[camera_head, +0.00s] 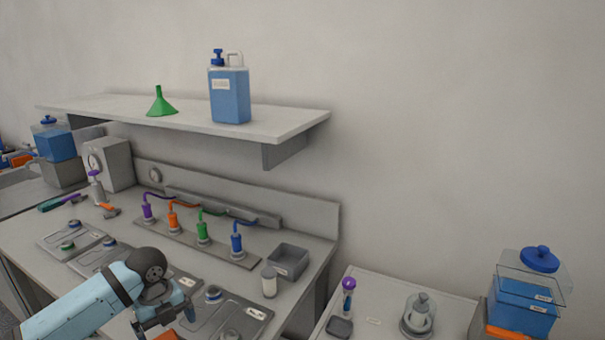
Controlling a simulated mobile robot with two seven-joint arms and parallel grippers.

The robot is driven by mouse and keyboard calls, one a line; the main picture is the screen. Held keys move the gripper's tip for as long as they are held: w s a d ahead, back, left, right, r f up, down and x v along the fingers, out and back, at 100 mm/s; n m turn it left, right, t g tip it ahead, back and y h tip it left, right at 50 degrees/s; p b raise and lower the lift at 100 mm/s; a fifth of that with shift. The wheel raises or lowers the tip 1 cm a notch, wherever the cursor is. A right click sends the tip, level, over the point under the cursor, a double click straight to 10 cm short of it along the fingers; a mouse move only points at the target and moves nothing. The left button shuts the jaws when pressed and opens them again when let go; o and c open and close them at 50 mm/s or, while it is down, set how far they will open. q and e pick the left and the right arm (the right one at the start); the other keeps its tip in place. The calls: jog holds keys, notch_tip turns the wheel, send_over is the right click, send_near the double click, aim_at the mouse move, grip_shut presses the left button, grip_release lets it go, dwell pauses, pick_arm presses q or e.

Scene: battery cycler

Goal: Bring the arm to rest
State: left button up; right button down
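One light-blue arm of mine comes in from the lower left over the bench. My other gripper is out of the picture.
Purple, orange, green and blue (236,243) connectors stand in a row on the bench. A grey bin (288,261) and white bottle (269,281) are right of them. A shelf (290,117) overhangs the bench. A side table (450,300) with a glass-covered item stands at right.

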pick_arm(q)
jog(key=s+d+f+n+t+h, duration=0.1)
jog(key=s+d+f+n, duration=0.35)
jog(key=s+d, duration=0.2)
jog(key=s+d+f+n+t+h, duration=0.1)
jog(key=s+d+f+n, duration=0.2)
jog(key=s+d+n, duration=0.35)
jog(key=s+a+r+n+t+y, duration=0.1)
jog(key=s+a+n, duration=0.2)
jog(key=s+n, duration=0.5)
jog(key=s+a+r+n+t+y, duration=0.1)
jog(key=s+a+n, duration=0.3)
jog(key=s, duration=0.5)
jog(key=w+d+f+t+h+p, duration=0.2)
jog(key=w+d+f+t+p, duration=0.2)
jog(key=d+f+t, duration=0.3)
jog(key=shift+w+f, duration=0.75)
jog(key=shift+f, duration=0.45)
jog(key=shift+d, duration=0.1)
